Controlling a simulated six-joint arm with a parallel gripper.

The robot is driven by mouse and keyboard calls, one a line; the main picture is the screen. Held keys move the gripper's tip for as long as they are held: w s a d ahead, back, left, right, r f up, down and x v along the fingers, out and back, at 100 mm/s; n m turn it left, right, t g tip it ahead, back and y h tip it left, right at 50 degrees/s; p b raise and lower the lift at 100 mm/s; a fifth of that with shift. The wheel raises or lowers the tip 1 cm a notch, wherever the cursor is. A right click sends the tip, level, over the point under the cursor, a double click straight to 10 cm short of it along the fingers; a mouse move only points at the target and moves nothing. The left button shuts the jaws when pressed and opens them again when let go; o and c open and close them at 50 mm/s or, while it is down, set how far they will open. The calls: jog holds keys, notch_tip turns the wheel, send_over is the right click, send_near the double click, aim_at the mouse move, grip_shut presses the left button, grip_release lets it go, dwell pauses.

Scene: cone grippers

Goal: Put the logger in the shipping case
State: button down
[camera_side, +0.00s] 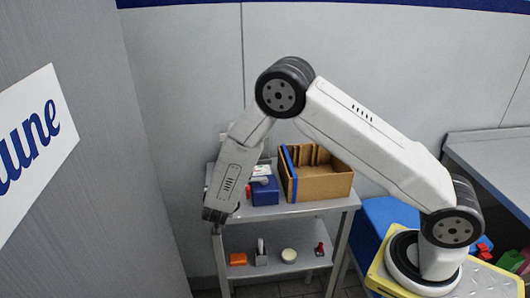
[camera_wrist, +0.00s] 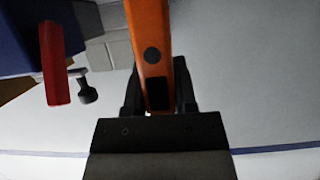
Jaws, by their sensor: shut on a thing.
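My gripper (camera_wrist: 157,84) is shut on a long orange device (camera_wrist: 150,30) with a black round spot and a dark square, which looks like the logger. In the side view my gripper (camera_side: 216,214) is at the left end of the cart's top shelf, and the orange device cannot be made out there. A dark blue box (camera_side: 265,193) stands on the top shelf, right of my gripper. An open brown box (camera_side: 321,184) with a blue strip and inner dividers stands right of it. I cannot tell for certain which is the shipping case.
A red bar (camera_wrist: 54,64) and a small black knob (camera_wrist: 87,92) show left of the orange device in the wrist view. The cart's lower shelf (camera_side: 277,268) holds several small items, including an orange one (camera_side: 238,259). A grey panel (camera_side: 110,150) stands to the left.

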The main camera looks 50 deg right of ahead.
jog(key=shift+f, duration=0.65)
jog(key=shift+f, duration=0.2)
jog(key=shift+c, duration=2)
grip_release()
jog(key=v, duration=0.7)
jog(key=shift+s+a, duration=0.25)
jog(key=shift+s, duration=0.1)
jog(key=shift+r, duration=0.1)
